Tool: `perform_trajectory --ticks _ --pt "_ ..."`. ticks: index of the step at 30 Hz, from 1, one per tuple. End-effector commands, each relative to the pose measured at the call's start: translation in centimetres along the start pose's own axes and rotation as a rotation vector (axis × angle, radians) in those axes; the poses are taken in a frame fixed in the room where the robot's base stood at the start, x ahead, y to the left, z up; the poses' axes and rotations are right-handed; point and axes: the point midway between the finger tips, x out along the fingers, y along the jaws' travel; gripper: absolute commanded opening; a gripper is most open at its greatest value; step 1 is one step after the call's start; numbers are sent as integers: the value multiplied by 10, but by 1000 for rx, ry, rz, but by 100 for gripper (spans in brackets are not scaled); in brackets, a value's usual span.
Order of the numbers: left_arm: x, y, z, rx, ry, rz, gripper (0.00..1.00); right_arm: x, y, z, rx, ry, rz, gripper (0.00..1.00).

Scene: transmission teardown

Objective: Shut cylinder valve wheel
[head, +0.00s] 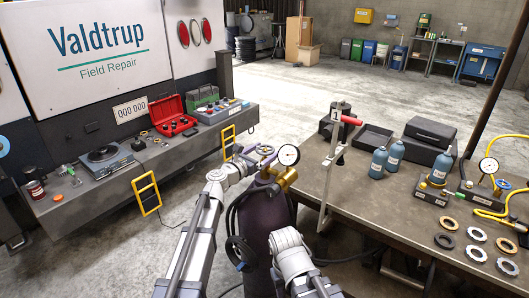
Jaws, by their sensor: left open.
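A dark purple gas cylinder (258,220) stands upright in the middle, at the left end of the workbench. Its small purple valve wheel (265,150) is at the top, beside a round white gauge (288,155) and brass fittings (287,178). My left gripper (250,159) is open just left of the valve wheel, at about its height. Whether its fingers touch the wheel is too small to tell. My right arm shows at the bottom middle, in front of the cylinder, and its gripper is out of view.
The workbench (372,205) on the right holds blue bottles (386,161), black cases, several rings and another gauge (488,165) with a yellow hose. A grey truck shelf (95,200) is on the left.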

Motion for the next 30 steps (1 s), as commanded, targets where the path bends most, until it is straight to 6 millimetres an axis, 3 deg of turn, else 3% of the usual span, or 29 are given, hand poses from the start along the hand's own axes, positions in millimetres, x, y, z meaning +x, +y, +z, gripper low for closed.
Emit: perform_trajectory --ticks 2,20,30 --pt "0 0 0 0 0 0 100 0 0 0 0 0 0 51" --pt "-1 0 0 0 0 0 32 0 0 0 0 0 0 51" --pt "1 2 0 0 0 -62 31 0 0 0 0 0 0 51"
